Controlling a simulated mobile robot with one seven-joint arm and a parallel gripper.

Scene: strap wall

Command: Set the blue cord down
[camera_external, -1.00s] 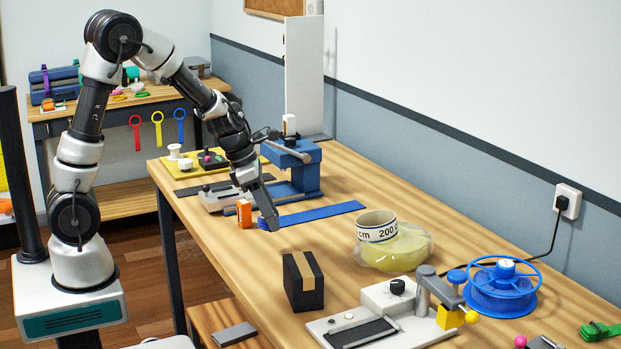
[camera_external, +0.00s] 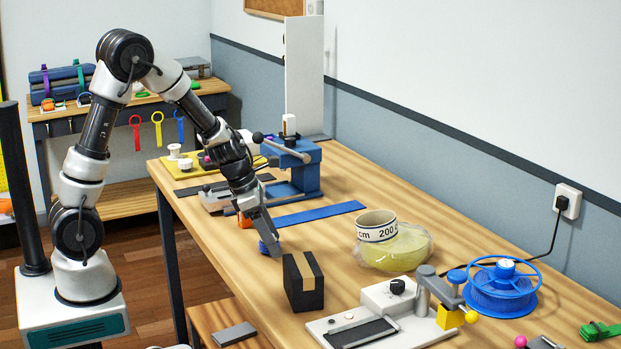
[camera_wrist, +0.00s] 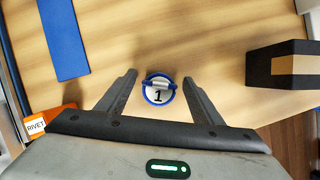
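The blue cord (camera_wrist: 145,95) is a small coiled ring around a white face marked "1". In the wrist view it lies between the spread fingers of my gripper (camera_wrist: 160,76), with a gap showing on each side. It looks to rest at table level. In the external view the blue cord (camera_external: 263,248) shows partly beside the fingertips of my gripper (camera_external: 272,250), low over the wooden table (camera_external: 225,245). My gripper looks open around or just above the cord.
Bare wood surrounds the cord.

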